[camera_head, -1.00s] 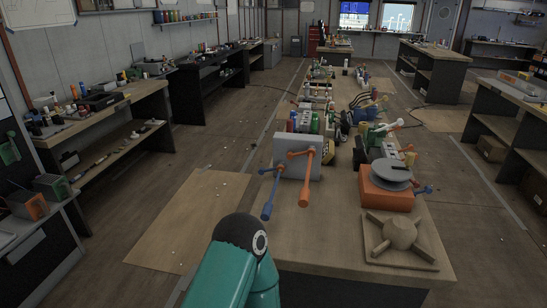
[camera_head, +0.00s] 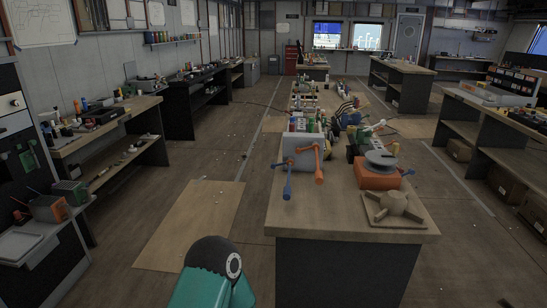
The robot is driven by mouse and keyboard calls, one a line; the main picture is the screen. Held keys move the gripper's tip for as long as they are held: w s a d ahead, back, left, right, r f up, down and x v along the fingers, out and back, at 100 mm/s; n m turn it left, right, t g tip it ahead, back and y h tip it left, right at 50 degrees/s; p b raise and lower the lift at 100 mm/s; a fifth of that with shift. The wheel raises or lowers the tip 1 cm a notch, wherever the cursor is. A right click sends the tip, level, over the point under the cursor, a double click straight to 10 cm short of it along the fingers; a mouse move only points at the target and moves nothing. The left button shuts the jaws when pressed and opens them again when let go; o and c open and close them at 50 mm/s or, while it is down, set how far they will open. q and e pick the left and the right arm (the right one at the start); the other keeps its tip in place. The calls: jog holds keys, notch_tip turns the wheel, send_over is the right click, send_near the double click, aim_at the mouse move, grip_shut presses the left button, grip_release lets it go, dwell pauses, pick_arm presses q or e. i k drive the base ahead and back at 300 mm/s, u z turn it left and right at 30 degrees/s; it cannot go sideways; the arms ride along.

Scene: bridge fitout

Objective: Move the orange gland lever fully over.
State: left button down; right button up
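The orange lever (camera_head: 319,164) is on the front of a grey box (camera_head: 302,149) near the left front of the middle bench. Its arm runs from a pivot at the upper left across to the right and then hangs down. A teal arm link of mine shows at the bottom of the picture, well short of the bench and apart from the levers. Neither of my grippers is in view.

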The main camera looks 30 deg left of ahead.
aim_at(297, 149)
jog(key=u, duration=0.9)
jog(key=i, duration=0.95)
jog(key=z, duration=0.45)
jog(key=k, duration=1.2)
jog(key=u, duration=0.4)
